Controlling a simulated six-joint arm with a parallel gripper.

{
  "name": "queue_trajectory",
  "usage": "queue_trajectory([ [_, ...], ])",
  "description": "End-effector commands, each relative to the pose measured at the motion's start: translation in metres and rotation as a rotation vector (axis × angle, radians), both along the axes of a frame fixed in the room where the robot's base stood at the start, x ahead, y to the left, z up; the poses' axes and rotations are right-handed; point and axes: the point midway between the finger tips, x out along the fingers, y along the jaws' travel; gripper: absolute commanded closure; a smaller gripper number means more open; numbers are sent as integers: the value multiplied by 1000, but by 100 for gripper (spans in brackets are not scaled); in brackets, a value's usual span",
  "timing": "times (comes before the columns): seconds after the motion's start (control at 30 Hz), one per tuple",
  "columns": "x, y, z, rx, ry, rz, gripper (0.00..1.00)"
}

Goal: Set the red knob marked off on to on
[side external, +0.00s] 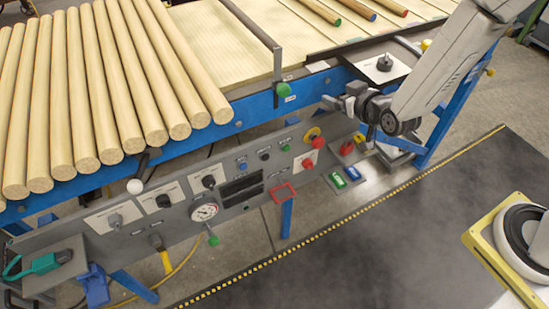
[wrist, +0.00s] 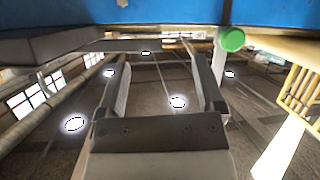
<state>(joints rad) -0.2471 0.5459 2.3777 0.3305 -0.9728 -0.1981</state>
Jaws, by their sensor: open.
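A red knob (side external: 307,163) sits on the grey control panel (side external: 262,207) at its right part, in the side external view. Just above it are a yellow-collared switch (side external: 311,133) and another red part (side external: 318,142). The labels are too small to read, so I cannot tell which one is marked off and on, or its setting. My gripper (side external: 338,102) is above and to the right of the red knob, apart from it, in front of the blue rail. In the wrist view my gripper (wrist: 158,65) is open and empty; no red knob shows there.
Black knobs (side external: 208,182), a gauge (side external: 204,211) and a red square frame (side external: 284,193) are on the panel. The blue rail (side external: 255,108) with wooden rods (side external: 110,90) runs above.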

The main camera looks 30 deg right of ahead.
Motion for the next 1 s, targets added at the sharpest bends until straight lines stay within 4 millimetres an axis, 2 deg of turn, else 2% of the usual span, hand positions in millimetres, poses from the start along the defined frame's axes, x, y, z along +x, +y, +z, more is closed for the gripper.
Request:
queue_trajectory([
  [0.03,0,0,-13,-2,6,0,13],
  [0.67,-1,0,-147,1,3,1,13],
  [1.0,-2,0,-227,0,3,1,13],
])
